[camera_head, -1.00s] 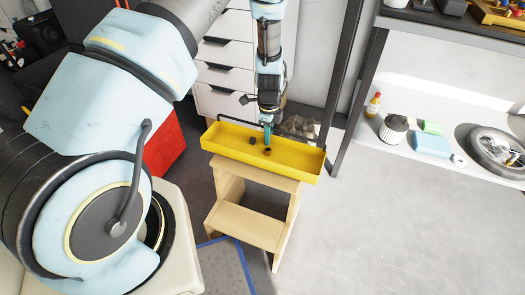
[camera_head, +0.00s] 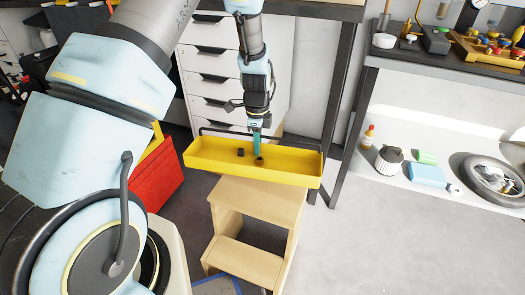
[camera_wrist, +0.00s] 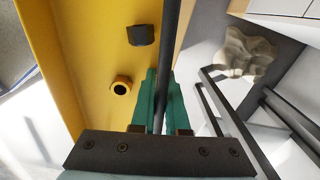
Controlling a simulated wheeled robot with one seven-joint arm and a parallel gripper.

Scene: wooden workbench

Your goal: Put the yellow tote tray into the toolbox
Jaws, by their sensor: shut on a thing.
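The long yellow tote tray (camera_head: 220,165) appears raised above the wooden step stool (camera_head: 258,200). A red box (camera_head: 150,180) with a yellow part, possibly the toolbox, stands left of the tray, partly hidden by my arm.
A white drawer cabinet (camera_head: 205,62) stands behind the tray. At right, a white shelf (camera_head: 400,179) holds a bottle, a blue block and a wheel (camera_head: 495,178). The grey floor (camera_head: 385,245) at lower right is clear.

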